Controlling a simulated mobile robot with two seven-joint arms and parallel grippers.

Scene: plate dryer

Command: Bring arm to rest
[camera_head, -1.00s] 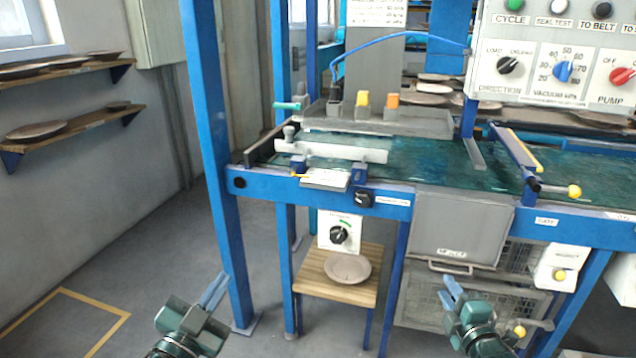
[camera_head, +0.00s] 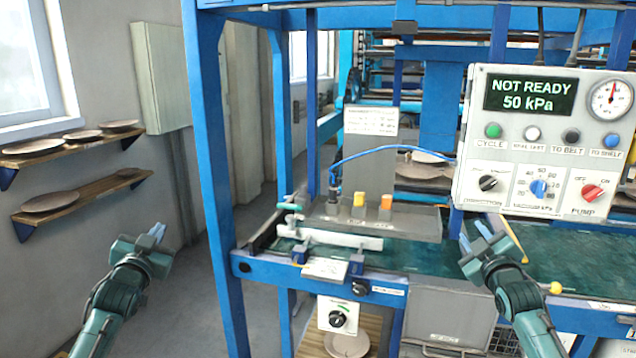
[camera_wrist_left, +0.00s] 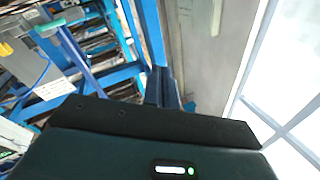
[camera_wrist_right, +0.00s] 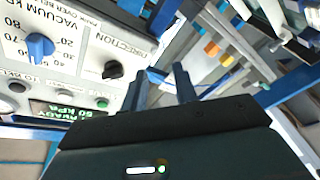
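My left gripper (camera_head: 154,237) is raised at the left of the head view, in front of the grey wall and apart from the machine. In the left wrist view its fingers (camera_wrist_left: 161,88) look close together with nothing visible between them. My right gripper (camera_head: 472,236) is raised before the belt, just below the control panel (camera_head: 545,140). In the right wrist view its fingers (camera_wrist_right: 165,90) stand apart with nothing between them. The panel display (camera_head: 528,95) reads "NOT READY 50 kPa".
Blue frame posts (camera_head: 212,200) stand between my grippers. The green belt (camera_head: 420,258) runs behind my right gripper. A plate (camera_head: 346,344) lies on a low wooden stand. Wall shelves (camera_head: 85,190) with plates are at the left. Open floor (camera_head: 185,310) lies at lower left.

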